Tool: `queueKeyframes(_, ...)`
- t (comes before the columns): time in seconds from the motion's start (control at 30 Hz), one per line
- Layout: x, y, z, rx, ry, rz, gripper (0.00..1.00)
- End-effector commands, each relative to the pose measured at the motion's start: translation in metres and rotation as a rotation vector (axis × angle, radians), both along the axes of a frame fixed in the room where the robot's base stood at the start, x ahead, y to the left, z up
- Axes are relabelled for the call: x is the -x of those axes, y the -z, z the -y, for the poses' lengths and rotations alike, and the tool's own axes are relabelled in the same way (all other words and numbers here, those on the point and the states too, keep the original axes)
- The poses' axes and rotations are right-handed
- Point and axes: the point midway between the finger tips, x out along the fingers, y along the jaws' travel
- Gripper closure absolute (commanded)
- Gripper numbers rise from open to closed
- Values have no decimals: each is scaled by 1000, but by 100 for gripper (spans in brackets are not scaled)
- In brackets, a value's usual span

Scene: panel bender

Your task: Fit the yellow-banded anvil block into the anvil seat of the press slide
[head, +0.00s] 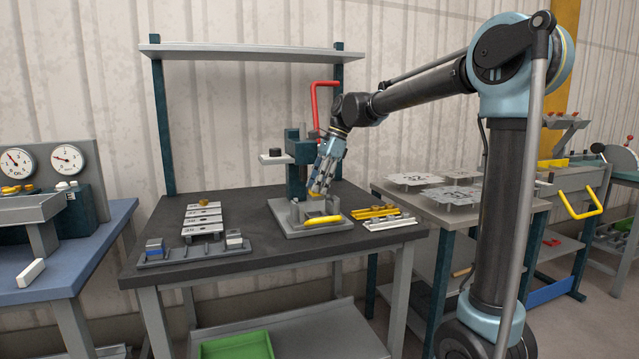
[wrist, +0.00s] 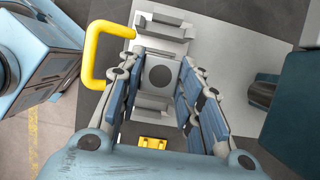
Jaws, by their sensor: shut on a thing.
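My gripper (head: 318,190) points down over the press slide and is shut on the anvil block. A bit of yellow (head: 314,194) shows at the fingertips in the head view; most of the block is hidden there. In the wrist view the anvil block (wrist: 159,76) appears as a grey block with a dark round spot between the two fingers (wrist: 162,65). Stepped light grey parts of the press slide (wrist: 165,18) show beyond and below it. The slide's yellow handle (head: 322,220) also shows in the wrist view (wrist: 92,62). I cannot tell whether the block touches the seat.
The teal press column (head: 297,170) with a red lever (head: 314,100) stands close behind my gripper. Yellow and white rails (head: 380,212) lie to the right. A row of grey plates (head: 203,222) and a dark tray (head: 190,254) are on the left. The bench front is clear.

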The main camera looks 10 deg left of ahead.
Motion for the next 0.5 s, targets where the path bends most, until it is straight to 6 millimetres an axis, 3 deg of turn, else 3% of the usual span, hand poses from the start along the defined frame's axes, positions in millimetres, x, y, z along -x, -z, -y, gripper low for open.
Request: queueKeyframes(0.5, 3, 37, -6, 0, -9, 0, 100)
